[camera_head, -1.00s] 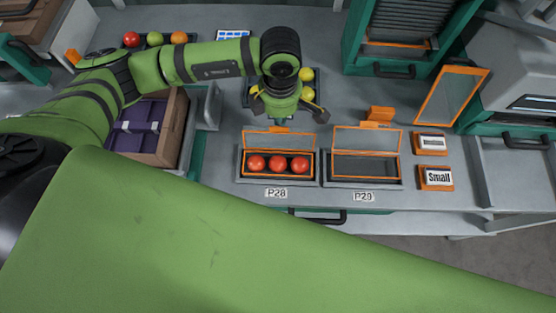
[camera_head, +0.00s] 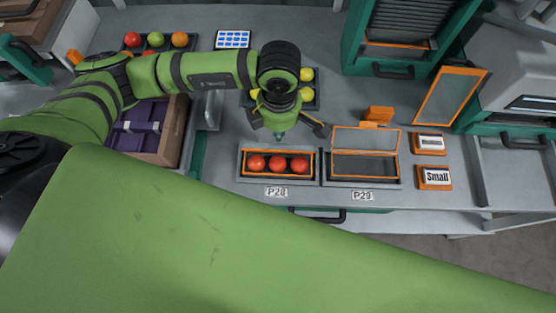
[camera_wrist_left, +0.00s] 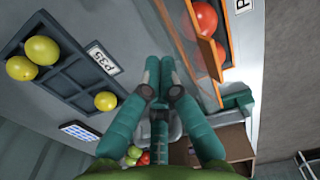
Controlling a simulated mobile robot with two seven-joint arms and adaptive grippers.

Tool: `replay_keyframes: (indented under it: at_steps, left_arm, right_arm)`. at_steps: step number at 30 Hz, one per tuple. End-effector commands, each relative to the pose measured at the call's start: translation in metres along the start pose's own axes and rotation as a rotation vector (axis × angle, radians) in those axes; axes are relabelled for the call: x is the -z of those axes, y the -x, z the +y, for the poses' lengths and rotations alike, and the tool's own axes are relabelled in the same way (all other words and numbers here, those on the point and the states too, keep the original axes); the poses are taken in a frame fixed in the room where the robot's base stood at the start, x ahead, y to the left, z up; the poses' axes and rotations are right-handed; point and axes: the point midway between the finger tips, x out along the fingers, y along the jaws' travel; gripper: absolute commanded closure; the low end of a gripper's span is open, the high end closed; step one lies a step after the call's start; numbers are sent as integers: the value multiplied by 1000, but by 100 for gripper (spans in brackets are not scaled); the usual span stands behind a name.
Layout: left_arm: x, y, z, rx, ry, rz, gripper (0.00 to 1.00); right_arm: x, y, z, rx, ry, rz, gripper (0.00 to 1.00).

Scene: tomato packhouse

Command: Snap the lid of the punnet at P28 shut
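The punnet at P28 (camera_head: 314,164) holds three red tomatoes (camera_head: 278,164) in an orange-edged frame, set in a grey holder. In the head view no raised lid stands behind it; whether the lid lies fully down or is tilted edge-on I cannot tell. In the left wrist view its orange edges (camera_wrist_left: 207,88) show right of the fingers, with tomatoes (camera_wrist_left: 205,18) beyond. My left gripper (camera_head: 280,136) is just behind the punnet's rear edge, fingertips together and empty; it also shows in the left wrist view (camera_wrist_left: 159,72). My right gripper is not in view.
The empty punnet at P29 (camera_head: 399,168) stands to the right with its clear lid (camera_head: 366,139) raised. Orange label boxes (camera_head: 434,177) lie further right. A dark tray with yellow tomatoes (camera_head: 307,75) is behind my gripper. A crate (camera_head: 172,130) stands left.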

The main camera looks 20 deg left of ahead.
Motion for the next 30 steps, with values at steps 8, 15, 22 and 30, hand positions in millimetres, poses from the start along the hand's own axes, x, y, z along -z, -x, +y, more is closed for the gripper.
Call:
replay_keyframes:
  at_steps: [8,15,22,30]
  left_arm:
    - [0,0,-1,0,-1,0,100]
    - [0,1,-1,-1,-1,0,100]
    - [0,18,0,-2,-1,0,100]
    - [0,45,0,-1,-1,0,100]
  right_arm:
    - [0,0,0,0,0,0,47]
    - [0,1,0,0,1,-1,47]
    - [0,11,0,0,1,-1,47]
    - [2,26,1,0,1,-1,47]
